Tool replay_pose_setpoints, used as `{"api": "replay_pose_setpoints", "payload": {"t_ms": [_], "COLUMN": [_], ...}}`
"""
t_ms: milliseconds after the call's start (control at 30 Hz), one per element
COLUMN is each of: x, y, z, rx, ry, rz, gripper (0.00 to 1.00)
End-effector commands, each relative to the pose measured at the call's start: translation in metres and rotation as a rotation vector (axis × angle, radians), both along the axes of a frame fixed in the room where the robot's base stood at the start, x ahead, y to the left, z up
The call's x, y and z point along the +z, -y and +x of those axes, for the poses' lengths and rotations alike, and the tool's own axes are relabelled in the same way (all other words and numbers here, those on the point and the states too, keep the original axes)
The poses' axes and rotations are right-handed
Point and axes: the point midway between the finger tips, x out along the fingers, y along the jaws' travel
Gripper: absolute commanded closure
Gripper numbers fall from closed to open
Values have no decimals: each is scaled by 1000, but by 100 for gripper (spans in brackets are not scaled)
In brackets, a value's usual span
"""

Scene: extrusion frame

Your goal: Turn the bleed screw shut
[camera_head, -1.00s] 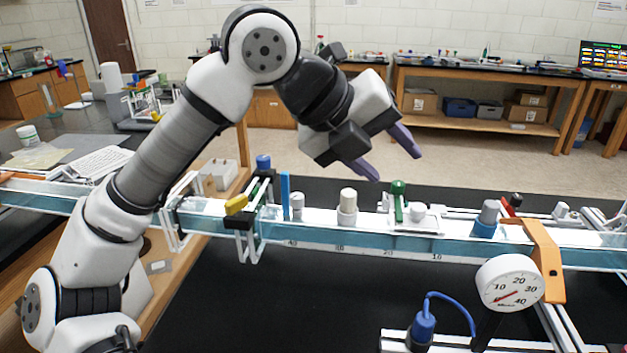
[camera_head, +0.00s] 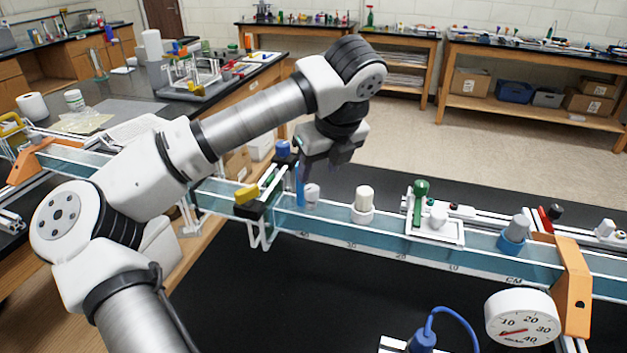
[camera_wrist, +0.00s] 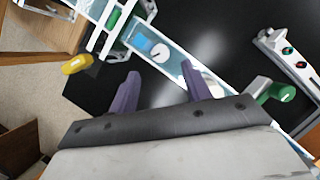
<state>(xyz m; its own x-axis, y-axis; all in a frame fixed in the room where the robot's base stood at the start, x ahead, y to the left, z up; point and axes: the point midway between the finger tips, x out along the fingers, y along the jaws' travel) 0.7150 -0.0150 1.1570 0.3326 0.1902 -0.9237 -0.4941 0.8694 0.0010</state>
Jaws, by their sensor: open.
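A small white round knob (camera_head: 312,192) sits on the clear-sided rail (camera_head: 385,236), right beside an upright blue strip (camera_head: 299,185). In the wrist view the knob (camera_wrist: 160,52) shows a line across its top; I take it for the bleed screw, but no label confirms this. My gripper (camera_head: 325,158) hangs above and slightly behind the knob, apart from it. In the wrist view its purple fingers (camera_wrist: 160,69) are spread, empty, with the knob just beyond the gap between the tips.
A taller white cylinder (camera_head: 364,199) stands right of the knob. A yellow-handled clamp (camera_head: 247,194) is to the left. Farther right are a green lever (camera_head: 420,190), a grey-blue cap (camera_head: 516,230), an orange bracket (camera_head: 572,285) and a round dial (camera_head: 522,317). The black tabletop in front is mostly clear.

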Motion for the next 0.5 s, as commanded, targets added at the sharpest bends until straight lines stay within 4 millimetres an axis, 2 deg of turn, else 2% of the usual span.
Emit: {"api": "replay_pose_setpoints", "payload": {"t_ms": [233,500], "x": [-42,-65], "y": [-9,-13], "z": [15,23], "rx": [0,-1], "ry": [-3,0], "rz": [-3,-2], "gripper": [52,52]}}
